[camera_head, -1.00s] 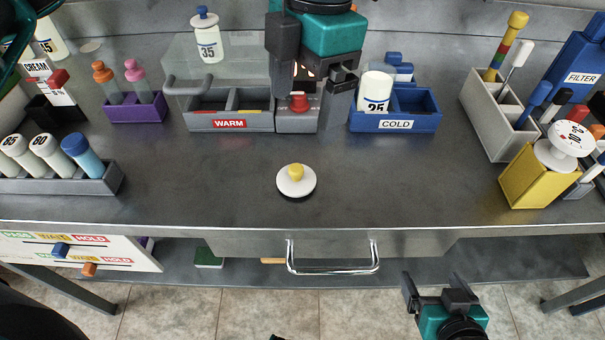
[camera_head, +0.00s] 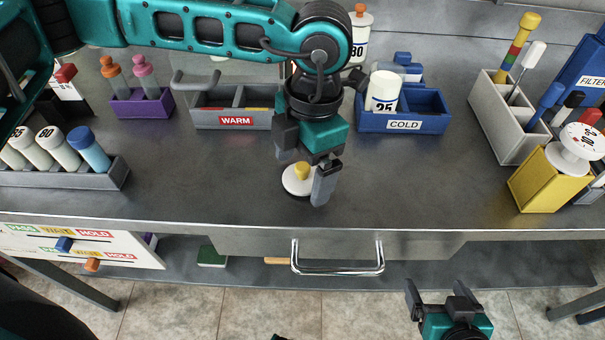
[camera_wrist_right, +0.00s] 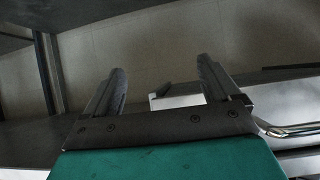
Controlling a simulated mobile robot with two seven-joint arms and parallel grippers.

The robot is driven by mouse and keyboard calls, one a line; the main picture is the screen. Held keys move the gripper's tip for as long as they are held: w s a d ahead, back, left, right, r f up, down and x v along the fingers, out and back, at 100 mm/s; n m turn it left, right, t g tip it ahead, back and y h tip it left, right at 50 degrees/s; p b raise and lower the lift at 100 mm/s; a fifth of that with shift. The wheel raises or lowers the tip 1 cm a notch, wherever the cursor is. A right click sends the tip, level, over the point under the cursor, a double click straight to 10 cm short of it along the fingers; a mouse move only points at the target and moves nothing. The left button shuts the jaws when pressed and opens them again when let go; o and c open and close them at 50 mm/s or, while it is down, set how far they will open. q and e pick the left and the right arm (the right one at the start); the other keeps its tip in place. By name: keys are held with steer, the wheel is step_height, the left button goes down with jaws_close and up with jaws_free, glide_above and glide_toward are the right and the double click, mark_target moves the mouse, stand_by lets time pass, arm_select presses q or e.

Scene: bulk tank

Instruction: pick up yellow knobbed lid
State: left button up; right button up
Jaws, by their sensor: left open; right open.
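The lid, a white disc with a yellow knob (camera_head: 302,171), lies on the grey bench top near the front edge, above the drawer handle. My left gripper (camera_head: 305,178) reaches down over the lid from behind. Its jaws are open, with one finger just right of the knob and the other behind and left of it. Whether a finger touches the lid cannot be told. My right gripper (camera_head: 439,289) is open and empty, low in front of the bench. It also shows in the right wrist view (camera_wrist_right: 160,85) with nothing between its fingers.
The WARM bin (camera_head: 235,118) and COLD bin (camera_head: 404,122) stand behind the lid. A grey rack of vials (camera_head: 115,176) is at left, a yellow block (camera_head: 540,185) at right. A chrome drawer handle (camera_head: 338,271) juts out below. The bench either side of the lid is clear.

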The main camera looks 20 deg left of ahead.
arm_select(q)
steer(key=shift+f, duration=0.1)
steer(key=shift+c, duration=0.2)
steer(key=c, duration=1)
steer(key=shift+c, duration=0.3)
steer(key=shift+r, duration=0.2)
